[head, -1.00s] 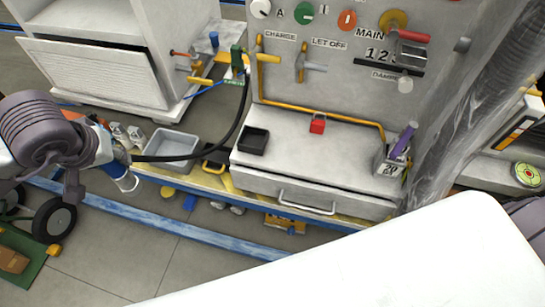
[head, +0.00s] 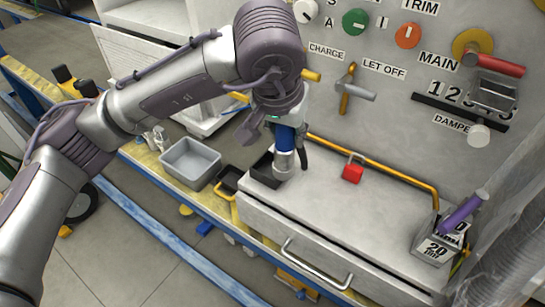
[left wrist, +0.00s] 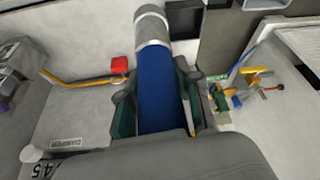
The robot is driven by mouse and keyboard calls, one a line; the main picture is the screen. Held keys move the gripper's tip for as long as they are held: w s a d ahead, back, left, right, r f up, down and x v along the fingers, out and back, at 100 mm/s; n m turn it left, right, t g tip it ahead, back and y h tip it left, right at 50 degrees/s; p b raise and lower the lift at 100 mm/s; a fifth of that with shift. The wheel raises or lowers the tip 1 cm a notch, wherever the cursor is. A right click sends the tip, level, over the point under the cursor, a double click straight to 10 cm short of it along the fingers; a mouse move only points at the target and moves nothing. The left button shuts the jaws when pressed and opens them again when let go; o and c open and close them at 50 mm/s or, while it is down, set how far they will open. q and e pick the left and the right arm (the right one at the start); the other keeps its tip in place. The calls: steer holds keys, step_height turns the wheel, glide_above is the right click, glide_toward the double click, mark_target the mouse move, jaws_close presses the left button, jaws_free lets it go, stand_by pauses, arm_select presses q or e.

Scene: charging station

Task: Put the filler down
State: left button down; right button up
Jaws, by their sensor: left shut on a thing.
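The filler is a blue cylinder with a grey metal end (head: 284,142). My left gripper (head: 283,122) is shut on its blue body and holds it pointing down over the white cabinet top (head: 330,205). The grey end is beside the small black tray (head: 262,172) and partly covers it; I cannot tell whether it touches. In the left wrist view the filler's blue body (left wrist: 160,90) lies between the fingers, with the grey end beyond the fingertips. A short piece of black hose (head: 304,152) shows next to it. My right gripper is not in view.
A grey bin (head: 190,162) stands left of the cabinet. A red padlock (head: 353,170) hangs at the yellow pipe (head: 400,180). A metal box with a purple handle (head: 440,240) stands at the right. The middle of the cabinet top is clear.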

arm_select(q)
steer(key=w+a+f, duration=0.1)
steer(key=w+f, duration=0.9)
steer(key=shift+w+a+f, duration=0.2)
steer(key=shift+a, duration=0.15)
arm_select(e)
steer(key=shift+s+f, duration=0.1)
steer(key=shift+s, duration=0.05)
arm_select(q)
steer(key=shift+f, duration=0.1)
steer(key=c, duration=0.8)
jaws_free()
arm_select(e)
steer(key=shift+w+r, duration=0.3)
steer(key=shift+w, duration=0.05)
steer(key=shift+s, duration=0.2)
